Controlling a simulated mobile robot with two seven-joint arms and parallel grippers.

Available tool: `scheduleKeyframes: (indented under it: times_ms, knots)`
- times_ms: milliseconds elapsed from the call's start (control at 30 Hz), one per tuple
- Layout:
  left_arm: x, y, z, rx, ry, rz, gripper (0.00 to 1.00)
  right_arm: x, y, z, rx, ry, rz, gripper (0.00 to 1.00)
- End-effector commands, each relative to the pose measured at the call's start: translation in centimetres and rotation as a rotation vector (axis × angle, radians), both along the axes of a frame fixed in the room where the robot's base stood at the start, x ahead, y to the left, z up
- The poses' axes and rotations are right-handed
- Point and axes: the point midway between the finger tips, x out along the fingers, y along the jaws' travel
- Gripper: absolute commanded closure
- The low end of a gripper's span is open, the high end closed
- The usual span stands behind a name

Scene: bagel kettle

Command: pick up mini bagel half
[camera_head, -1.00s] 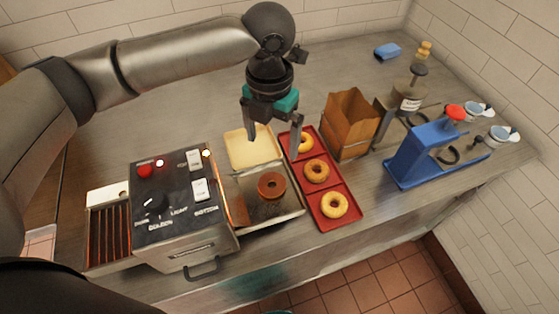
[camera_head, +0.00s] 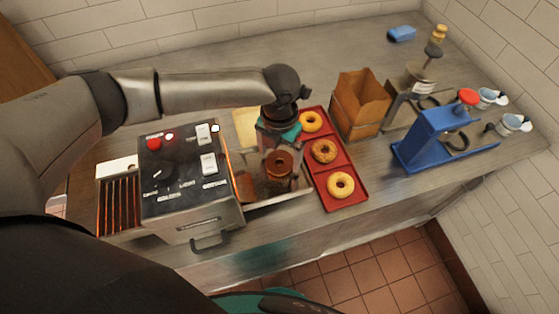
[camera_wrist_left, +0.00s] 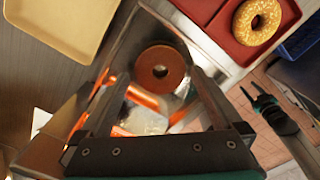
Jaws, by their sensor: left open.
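A brown ring-shaped bagel half (camera_head: 279,163) lies in the metal catch tray (camera_head: 283,199) beside the toaster. My left gripper (camera_wrist_left: 158,76) is open and points down over the tray.
The toaster (camera_head: 186,178) stands close left of the tray. A red tray (camera_head: 345,203) with several bagels lies close right, and a cream tray (camera_wrist_left: 60,24) lies behind. A paper bag (camera_head: 360,103) and a blue stand (camera_head: 436,140) are farther right. The back counter is mostly clear.

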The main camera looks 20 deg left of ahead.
Motion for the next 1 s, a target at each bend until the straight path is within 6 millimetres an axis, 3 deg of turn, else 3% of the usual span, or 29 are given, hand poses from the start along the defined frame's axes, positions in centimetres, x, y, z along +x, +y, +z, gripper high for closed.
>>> scheduleKeyframes:
  times_ms: [100, 367, 900, 1000]
  knots:
    - [-0.03, -0.02, -1.24, 0.000, 0.001, -0.001, 0.00, -0.28, -0.01, -0.10, 0.000, 0.005, 0.000, 0.50]
    - [0.00, -0.02, -1.47, 0.000, -0.001, -0.001, 0.00, -0.84, -0.03, -0.13, -0.001, 0.014, 0.001, 0.50]
    - [0.02, -0.01, -1.42, 0.000, -0.001, 0.000, 0.61, -0.92, -0.04, -0.14, -0.001, 0.016, 0.000, 0.50]
    - [0.02, -0.01, -1.41, 0.000, -0.001, 0.000, 0.67, -0.92, -0.04, -0.14, -0.001, 0.016, 0.000, 0.50]
